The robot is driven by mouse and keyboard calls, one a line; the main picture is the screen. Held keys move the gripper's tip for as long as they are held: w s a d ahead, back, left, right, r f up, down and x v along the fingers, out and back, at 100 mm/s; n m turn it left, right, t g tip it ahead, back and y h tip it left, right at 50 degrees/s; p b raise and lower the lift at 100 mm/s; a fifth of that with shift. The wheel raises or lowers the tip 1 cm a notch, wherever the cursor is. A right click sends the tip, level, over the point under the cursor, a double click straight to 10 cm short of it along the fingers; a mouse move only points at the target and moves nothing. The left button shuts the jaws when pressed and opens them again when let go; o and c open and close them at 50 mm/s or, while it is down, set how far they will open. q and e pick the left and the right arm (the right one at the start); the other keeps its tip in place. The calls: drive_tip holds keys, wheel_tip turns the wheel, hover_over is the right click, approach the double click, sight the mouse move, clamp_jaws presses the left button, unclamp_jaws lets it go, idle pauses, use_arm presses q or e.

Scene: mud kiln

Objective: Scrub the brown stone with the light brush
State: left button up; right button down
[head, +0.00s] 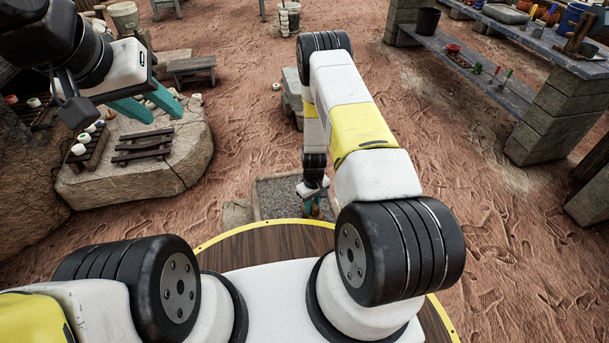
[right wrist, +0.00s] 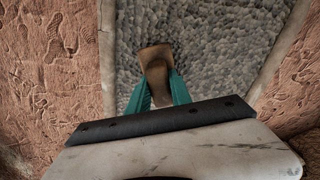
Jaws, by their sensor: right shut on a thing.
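My right gripper (right wrist: 160,78) has its teal fingers closed around a brown and tan wooden-looking thing (right wrist: 156,54), which seems to be the brush. Its wider end points away from my wrist, over grey pebbles. In the head view my right gripper (head: 312,206) is small and partly hidden by my arm, above the pebble bed (head: 275,196). My left gripper (head: 148,104) is open and empty, in front of the big flat rock on the left. I cannot make out the brown stone for certain in either view.
A large flat rock (head: 180,165) at the left bears dark wooden racks (head: 142,146) with small pots nearby. A stone-legged bench (head: 500,85) with pots and tools stands at the right. Pale edging (right wrist: 108,50) borders the pebbles. Bare reddish ground lies between.

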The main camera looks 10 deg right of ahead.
drive_tip(key=shift+s+a, duration=0.2)
drive_tip(key=shift+s, duration=1.65)
drive_tip(key=shift+s+a, duration=0.2)
drive_tip(key=shift+s, duration=1.65)
drive_tip(key=shift+s+a, duration=0.2)
drive_tip(key=shift+s, duration=1.65)
drive_tip(key=shift+w+a+f, duration=0.1)
drive_tip(key=shift+w+a, duration=0.7)
drive_tip(key=shift+w, duration=3.7)
drive_tip(key=shift+w+a, duration=0.85)
drive_tip(key=shift+w, duration=3.65)
drive_tip(key=shift+w+a+f, duration=0.1)
drive_tip(key=shift+w+a, duration=0.7)
drive_tip(key=shift+w, duration=3.7)
drive_tip(key=shift+s+a+r, duration=0.1)
drive_tip(key=shift+s+a, duration=0.05)
drive_tip(key=shift+s, duration=1.45)
drive_tip(key=shift+s+a, duration=0.15)
drive_tip(key=shift+s, duration=1.4)
